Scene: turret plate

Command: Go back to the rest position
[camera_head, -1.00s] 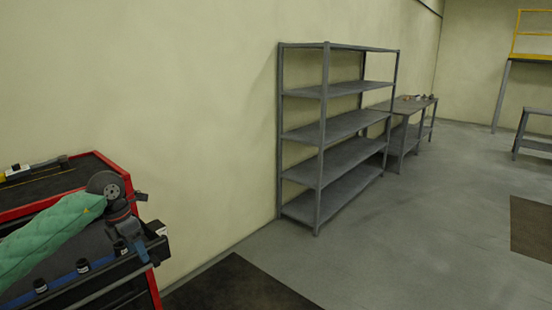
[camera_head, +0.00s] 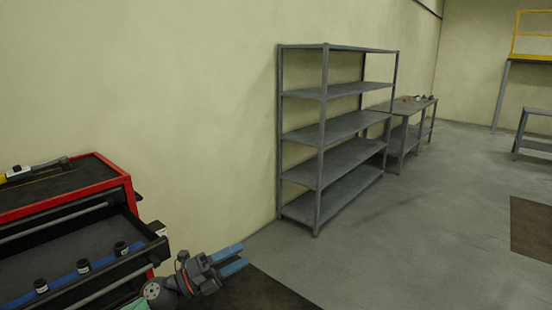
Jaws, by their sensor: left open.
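My left gripper (camera_head: 232,262) is low in the head view, just right of the red and black tool cabinet (camera_head: 126,187). Its two blue fingers are apart with nothing between them, and they point right over the dark floor mat. Only the wrist end of the left arm shows; the rest is below the picture edge. My right gripper is not in view.
A cabinet drawer (camera_head: 60,262) stands pulled out close to my left gripper, with several small black cylinders in it. A grey shelf rack (camera_head: 335,127) is against the wall. A workbench (camera_head: 405,107) stands behind it.

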